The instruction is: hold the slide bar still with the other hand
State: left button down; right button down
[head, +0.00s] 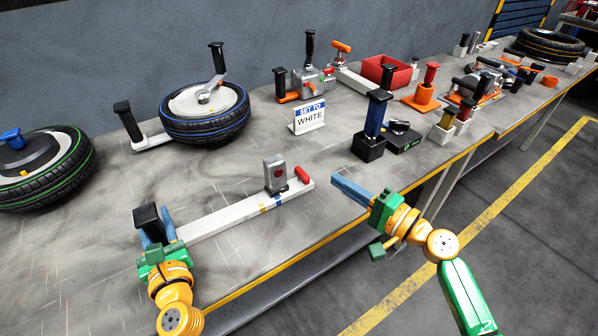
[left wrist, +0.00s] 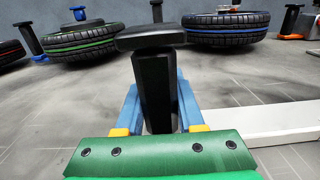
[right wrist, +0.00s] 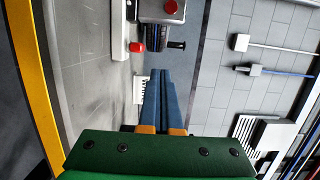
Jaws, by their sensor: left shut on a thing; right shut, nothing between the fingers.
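The slide bar (head: 235,216) is a long white bar lying on the grey bench, with blue and tan bands near its right part. A grey slider block (head: 275,174) with a red button stands on it, and a red knob (head: 302,174) sits at its right end. My left gripper (head: 155,232) is shut on the black handle (left wrist: 155,90) at the bar's left end. My right gripper (head: 350,190) is shut and empty, to the right of the red knob and apart from it. The right wrist view shows its blue fingers (right wrist: 162,100) together, with the slider and knob beyond.
A sign (head: 309,117) reading "SET TO WHITE" stands behind the bar. A blue-banded tyre (head: 205,128) and a green-banded tyre (head: 62,180) lie at the left. A black block with a dark blue handle (head: 370,145) stands right of the sign. The bench's yellow front edge (head: 300,253) runs below the bar.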

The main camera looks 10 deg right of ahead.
aim_at(276, 176)
jog(key=x, duration=0.7)
jog(key=shift+w+a+r, duration=0.1)
jog(key=shift+w+a, duration=0.05)
jog(key=shift+w, duration=0.1)
jog(key=a, duration=0.2)
jog(key=shift+s+a, duration=0.25)
jog(key=shift+a, duration=0.05)
pick_arm(q)
jog(key=shift+f, duration=0.1)
pick_arm(e)
jog(key=shift+s+a, duration=0.25)
jog(key=shift+a, duration=0.45)
jog(key=s+a, duration=0.1)
jog(key=a, duration=0.2)
jog(key=s+a, duration=0.1)
jog(key=a, duration=0.1)
jog(key=s+a, duration=0.1)
jog(key=a, duration=0.2)
jog(key=shift+a, duration=0.3)
